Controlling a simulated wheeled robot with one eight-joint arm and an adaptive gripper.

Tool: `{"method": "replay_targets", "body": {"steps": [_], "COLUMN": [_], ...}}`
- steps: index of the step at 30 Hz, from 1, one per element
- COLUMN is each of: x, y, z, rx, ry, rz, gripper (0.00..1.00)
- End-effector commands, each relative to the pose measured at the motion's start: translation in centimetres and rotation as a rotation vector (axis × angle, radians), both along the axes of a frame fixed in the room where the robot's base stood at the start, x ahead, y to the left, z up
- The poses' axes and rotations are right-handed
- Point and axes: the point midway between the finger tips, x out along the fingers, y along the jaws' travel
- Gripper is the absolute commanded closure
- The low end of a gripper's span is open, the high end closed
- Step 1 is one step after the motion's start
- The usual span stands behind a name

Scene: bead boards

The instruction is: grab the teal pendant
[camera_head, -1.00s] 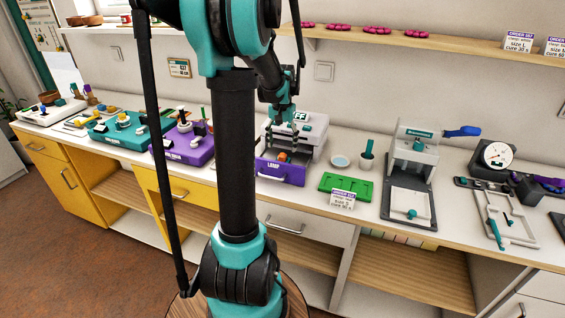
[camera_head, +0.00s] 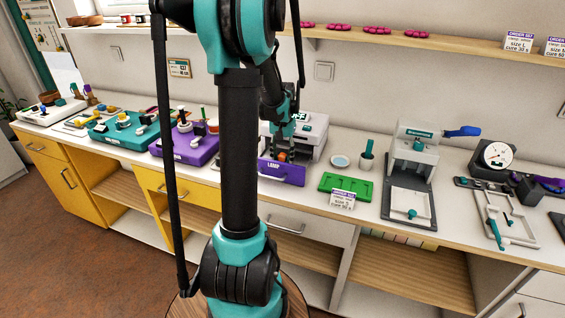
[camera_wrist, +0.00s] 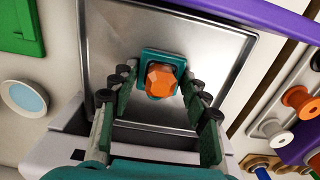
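The teal pendant (camera_wrist: 149,57) is a small teal square plate with a faceted orange stone (camera_wrist: 161,79) on it. It lies on a metal tray (camera_wrist: 105,35) in the wrist view. In the head view only the orange stone (camera_head: 283,157) shows clearly, just behind the purple lamp drawer front (camera_head: 281,174). My gripper (camera_wrist: 160,90) is open, with its dark-tipped green fingers on the left and right of the pendant. A gap shows on both sides. In the head view my gripper (camera_head: 284,148) hangs low over the drawer.
The grey lamp housing (camera_head: 312,131) stands close behind my gripper. A green board (camera_head: 345,186), a pale blue dish (camera_head: 340,161) and a grey press (camera_head: 412,160) are to the right.

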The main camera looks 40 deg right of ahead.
Motion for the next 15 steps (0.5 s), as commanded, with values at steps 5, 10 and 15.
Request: {"method": "replay_targets", "body": {"steps": [5,10,15], "x": [0.00,0.00,0.00], "y": [0.00,0.00,-0.01], "z": [0.01,0.02,0.22], "rx": [0.000,0.000,0.000], "ry": [0.000,0.000,0.000], "rz": [0.000,0.000,0.000], "gripper": [0.79,0.84,0.84]}}
